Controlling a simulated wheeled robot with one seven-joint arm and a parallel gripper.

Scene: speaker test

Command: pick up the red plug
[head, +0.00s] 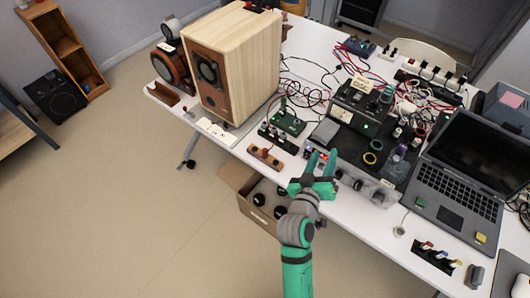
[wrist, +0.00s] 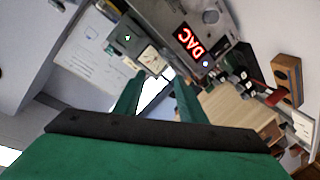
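My gripper (head: 322,158) is open and empty, at the front edge of the white table, in front of the grey amplifier unit. In the wrist view its two green fingers (wrist: 157,95) stand apart with nothing between them. A small red plug (head: 426,245) appears to sit in a black holder (head: 434,261) at the front right of the table, well to the right of my gripper. Another small red piece (head: 265,152) shows on a wooden block (head: 262,161) to the left of my gripper. I cannot tell for certain which is the red plug.
A large wooden speaker (head: 240,65) stands at the left of the table. An open laptop (head: 455,190) is at the right. Cables crowd the back. A cardboard box (head: 235,180) is below the front edge. A red DAC display (wrist: 187,41) shows in the wrist view.

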